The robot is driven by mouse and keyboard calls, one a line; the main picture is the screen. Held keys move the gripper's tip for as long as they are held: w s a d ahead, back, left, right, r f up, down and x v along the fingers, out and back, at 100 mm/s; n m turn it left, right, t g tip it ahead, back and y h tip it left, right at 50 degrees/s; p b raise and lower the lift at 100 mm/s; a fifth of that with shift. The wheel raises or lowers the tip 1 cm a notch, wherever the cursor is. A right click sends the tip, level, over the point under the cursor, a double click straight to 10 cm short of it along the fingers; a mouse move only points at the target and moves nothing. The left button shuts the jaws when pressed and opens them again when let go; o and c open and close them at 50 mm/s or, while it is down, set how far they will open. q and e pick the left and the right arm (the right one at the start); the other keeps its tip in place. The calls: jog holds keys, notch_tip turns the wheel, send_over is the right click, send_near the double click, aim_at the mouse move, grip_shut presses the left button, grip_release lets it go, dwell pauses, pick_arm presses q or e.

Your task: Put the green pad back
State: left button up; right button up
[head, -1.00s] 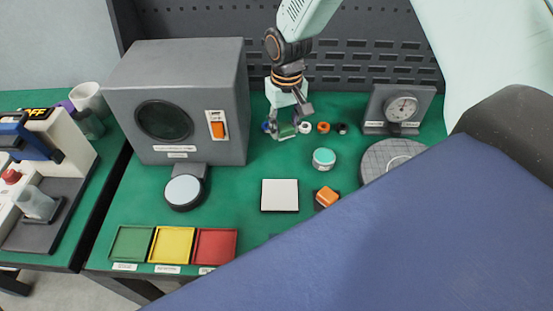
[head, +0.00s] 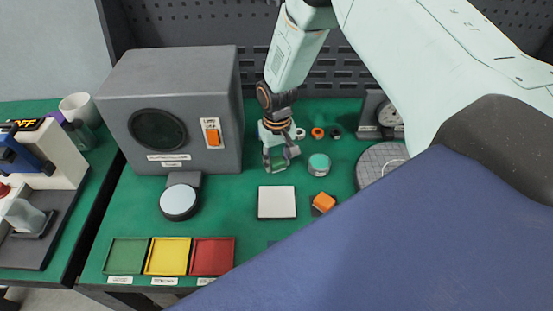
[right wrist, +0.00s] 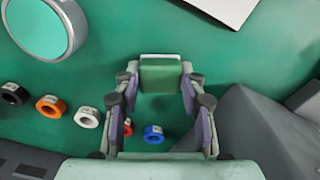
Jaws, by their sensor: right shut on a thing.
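The green pad (right wrist: 161,77) is a small green block with a pale edge, held between the fingertips in the right wrist view. My right gripper (head: 277,162) is shut on it, over the green bench between the grey box and the teal-topped round tin (head: 319,164). In the head view the fingers partly cover the pad. I cannot tell exactly how high it is above the bench. Green (head: 126,256), yellow (head: 168,256) and red (head: 212,256) trays stand at the front left, and look empty. My left gripper is not in view.
The grey box (head: 190,110) with an orange switch stands close left of the gripper. Several small rings, one orange (right wrist: 50,106), lie behind it. A round grey disc (head: 376,166) is to the right.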

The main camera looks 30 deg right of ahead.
aim_at(277, 160)
jog(key=shift+d+f, duration=0.15)
jog(key=shift+d, duration=0.1)
jog(key=o, duration=0.8)
jog(key=shift+w+f, duration=0.1)
jog(key=shift+o, duration=1.3)
jog(key=shift+a, duration=0.25)
jog(key=shift+o, duration=0.8)
jog(key=shift+d, duration=0.2)
notch_tip(277, 160, up, 12)
jog(key=shift+r+p, duration=0.25)
jog(key=shift+p, duration=0.1)
